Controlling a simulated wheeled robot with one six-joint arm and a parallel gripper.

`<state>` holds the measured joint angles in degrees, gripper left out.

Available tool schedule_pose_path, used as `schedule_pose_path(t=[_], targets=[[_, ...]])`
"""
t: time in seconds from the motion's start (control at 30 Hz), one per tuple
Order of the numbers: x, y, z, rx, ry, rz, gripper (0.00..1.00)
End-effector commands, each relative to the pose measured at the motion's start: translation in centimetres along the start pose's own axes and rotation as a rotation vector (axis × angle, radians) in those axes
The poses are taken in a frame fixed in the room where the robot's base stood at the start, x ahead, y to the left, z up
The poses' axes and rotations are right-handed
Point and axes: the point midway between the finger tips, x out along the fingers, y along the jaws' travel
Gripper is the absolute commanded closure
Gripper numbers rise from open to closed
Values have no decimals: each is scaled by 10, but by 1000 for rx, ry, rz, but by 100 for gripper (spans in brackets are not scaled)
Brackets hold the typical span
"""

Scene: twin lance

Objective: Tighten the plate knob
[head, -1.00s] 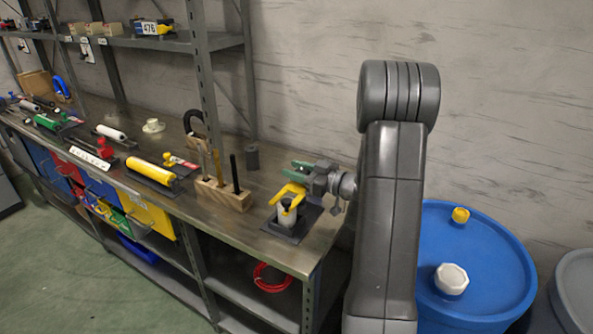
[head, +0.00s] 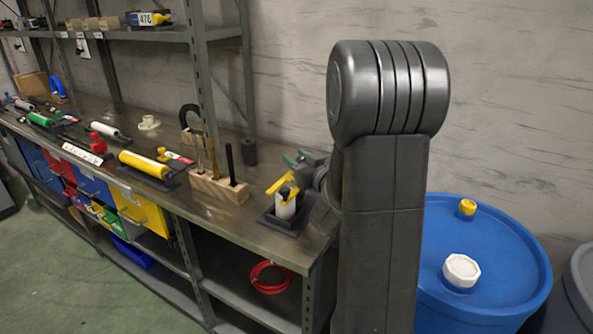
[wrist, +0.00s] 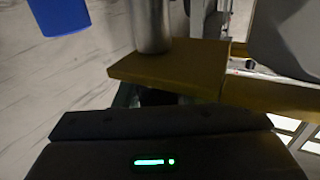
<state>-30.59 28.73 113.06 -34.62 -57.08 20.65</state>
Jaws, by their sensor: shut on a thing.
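A dark base plate (head: 280,222) lies at the bench's right end and bears an upright white cylinder (head: 285,209). A yellow part (head: 280,183) sits over the cylinder's top, with a small black piece beside it. I cannot tell for certain which piece is the plate knob. My gripper (head: 294,166), with green fingers, is shut at the yellow part, partly hidden behind my arm. In the wrist view, a flat yellow piece (wrist: 165,70) lies at the fingers and a grey cylinder (wrist: 150,25) stands beyond it. The grip itself is dark there.
A wooden block (head: 215,188) with upright tools stands left of the plate. A yellow roll (head: 146,164) and other tools lie farther along the bench. A blue drum (head: 500,275) stands right of my arm.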

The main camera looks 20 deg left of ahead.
Motion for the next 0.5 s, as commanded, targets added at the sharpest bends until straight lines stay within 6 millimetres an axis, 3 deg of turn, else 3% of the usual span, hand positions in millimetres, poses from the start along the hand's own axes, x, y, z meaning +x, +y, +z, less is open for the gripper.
schedule_pose_path(t=[0.5], targets=[[0,3,1,0,1,192,86]])
